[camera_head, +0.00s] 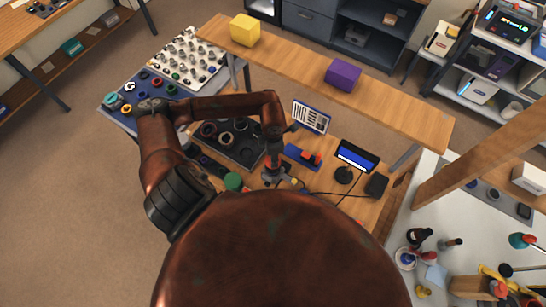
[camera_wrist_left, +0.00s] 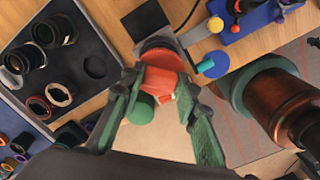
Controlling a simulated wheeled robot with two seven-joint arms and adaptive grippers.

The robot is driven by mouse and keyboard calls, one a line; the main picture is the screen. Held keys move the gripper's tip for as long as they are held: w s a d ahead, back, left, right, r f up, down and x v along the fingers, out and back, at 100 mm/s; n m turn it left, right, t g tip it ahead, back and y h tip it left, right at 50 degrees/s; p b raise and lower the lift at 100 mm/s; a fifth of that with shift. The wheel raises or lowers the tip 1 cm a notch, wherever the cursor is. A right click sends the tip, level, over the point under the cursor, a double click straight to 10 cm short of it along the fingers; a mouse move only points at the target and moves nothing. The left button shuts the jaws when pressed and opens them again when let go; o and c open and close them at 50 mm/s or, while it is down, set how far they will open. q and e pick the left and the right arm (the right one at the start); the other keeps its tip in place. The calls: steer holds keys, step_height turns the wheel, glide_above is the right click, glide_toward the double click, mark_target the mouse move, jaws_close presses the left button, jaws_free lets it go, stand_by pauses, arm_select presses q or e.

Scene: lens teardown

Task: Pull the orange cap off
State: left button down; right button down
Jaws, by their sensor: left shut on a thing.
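The orange cap (camera_wrist_left: 163,80) shows in the left wrist view between the two green fingers of my left gripper (camera_wrist_left: 166,100). The gripper is shut on it, with a finger on each side. In the head view my left gripper (camera_head: 273,177) is low over the wooden workbench (camera_head: 352,211), and the cap is too small to make out there. My right gripper is not in view.
A dark tray (camera_wrist_left: 88,40) with several lens parts lies to the left in the wrist view. A green round object (camera_head: 233,182) stands close to the gripper. A blue stand with red parts (camera_head: 303,156), a small display (camera_head: 356,156) and cables are to the right.

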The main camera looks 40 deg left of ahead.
arm_select(q)
steer(key=shift+r, duration=0.45)
stand_by(0.3)
steer(key=shift+r+p, duration=1.05)
steer(key=shift+r, duration=1.05)
